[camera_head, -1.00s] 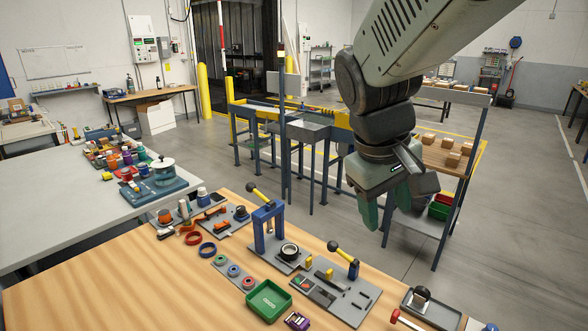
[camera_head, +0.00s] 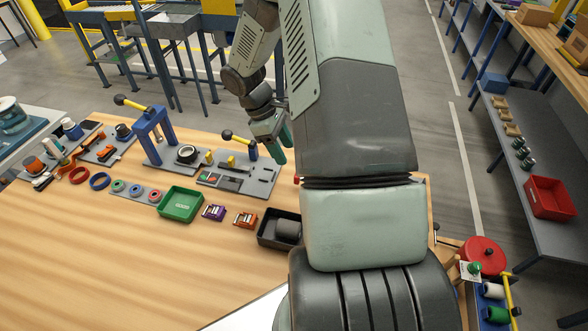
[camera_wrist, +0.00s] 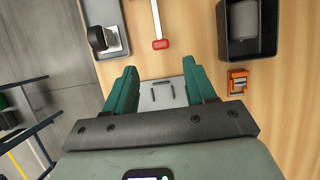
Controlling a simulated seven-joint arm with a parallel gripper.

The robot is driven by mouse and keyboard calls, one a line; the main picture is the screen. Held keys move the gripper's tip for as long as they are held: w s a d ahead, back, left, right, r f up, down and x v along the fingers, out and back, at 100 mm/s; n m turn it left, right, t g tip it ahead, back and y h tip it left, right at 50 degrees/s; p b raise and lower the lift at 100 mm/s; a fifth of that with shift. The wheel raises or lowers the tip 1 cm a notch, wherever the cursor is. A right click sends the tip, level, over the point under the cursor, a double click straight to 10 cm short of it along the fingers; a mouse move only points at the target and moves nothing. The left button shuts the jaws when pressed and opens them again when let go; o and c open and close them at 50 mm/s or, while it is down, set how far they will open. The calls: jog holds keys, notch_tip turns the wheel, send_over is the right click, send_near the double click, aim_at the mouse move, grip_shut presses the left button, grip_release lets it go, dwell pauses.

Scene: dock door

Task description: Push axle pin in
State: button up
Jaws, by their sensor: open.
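My gripper (camera_wrist: 160,68) is open and empty, with its two green fingers apart above the table. In the head view my gripper (camera_head: 283,142) is beside the right end of a grey fixture plate (camera_head: 208,180). Part of a grey plate with dark bars or slots (camera_wrist: 178,98) shows between the fingers in the wrist view. An orange block with grey parts (camera_head: 245,220) sits on the table; it also shows right of the fingers in the wrist view (camera_wrist: 238,82). A purple block (camera_head: 213,212) sits left of it. I cannot make out which small part is the axle pin.
A black tray (camera_head: 264,238) holds a dark grey cylinder. A green bin (camera_head: 181,204) stands left of the purple block. A red-ended tool (camera_wrist: 160,44) lies beyond the fingers. The front-left table is clear.

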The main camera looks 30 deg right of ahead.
jog(key=x, duration=0.9)
grip_shut()
